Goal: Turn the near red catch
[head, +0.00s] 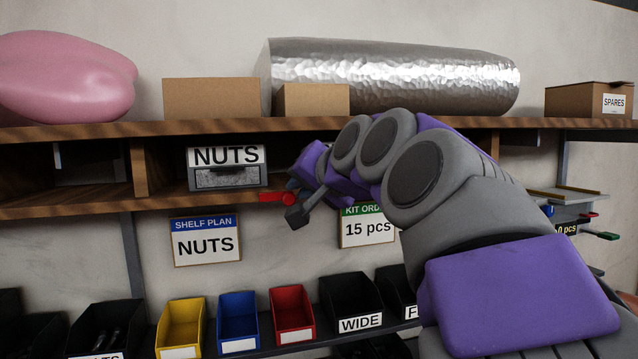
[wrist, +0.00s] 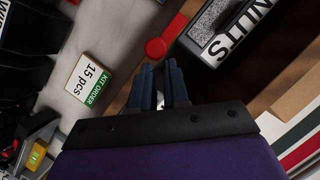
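The red catch (head: 275,198) sits at the front edge of the shelf, just right of the NUTS bin. In the wrist view the red catch (wrist: 155,49) shows a round end and a short bar, just beyond my fingertips. My gripper (wrist: 160,66) is open, with a narrow empty gap between its two dark blue fingers. It appears apart from the catch in that view. In the head view my gripper (head: 291,199) is right beside the catch, partly hidden by my own arm, and contact cannot be told. The NUTS bin (head: 227,178) is grey with a white label.
A wooden shelf (head: 70,205) holds the NUTS bin, with an upper shelf (head: 60,132) close above. The SHELF PLAN sign (head: 206,242) and KIT ORDER sign (head: 366,230) hang below. Open coloured bins (head: 238,318) stand lower down. Another small red handle (head: 592,214) is at far right.

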